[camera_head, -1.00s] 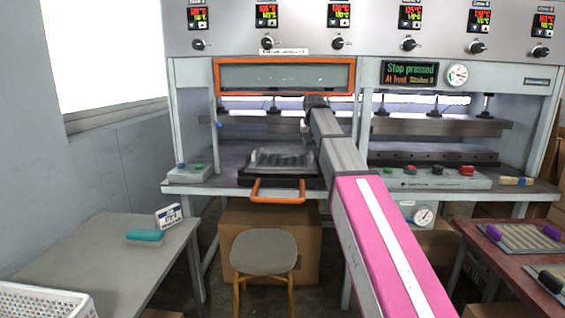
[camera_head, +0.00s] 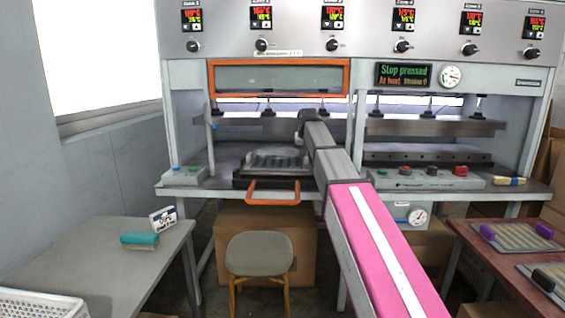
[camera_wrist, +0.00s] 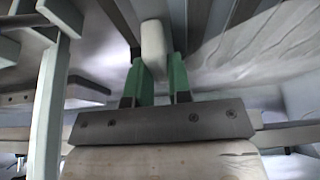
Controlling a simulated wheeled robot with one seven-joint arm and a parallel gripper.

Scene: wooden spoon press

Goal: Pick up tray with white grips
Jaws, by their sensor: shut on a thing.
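In the wrist view, my gripper (camera_wrist: 160,64) has its two green fingers shut on a white grip (camera_wrist: 154,42). The rest of what this grip belongs to is hard to make out in that view. In the head view, a grey ridged tray (camera_head: 272,162) sits in the left press opening, above the drawer frame with the orange handle (camera_head: 273,197). My arm reaches in from the lower right and ends beside the tray's right side. My fingers are hidden there behind my wrist.
An orange-framed guard (camera_head: 279,78) hangs above the left opening. A stool (camera_head: 259,254) stands in front. The left table (camera_head: 112,255) holds a teal brush (camera_head: 139,240). A tray with purple grips (camera_head: 518,237) lies on the red table at right.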

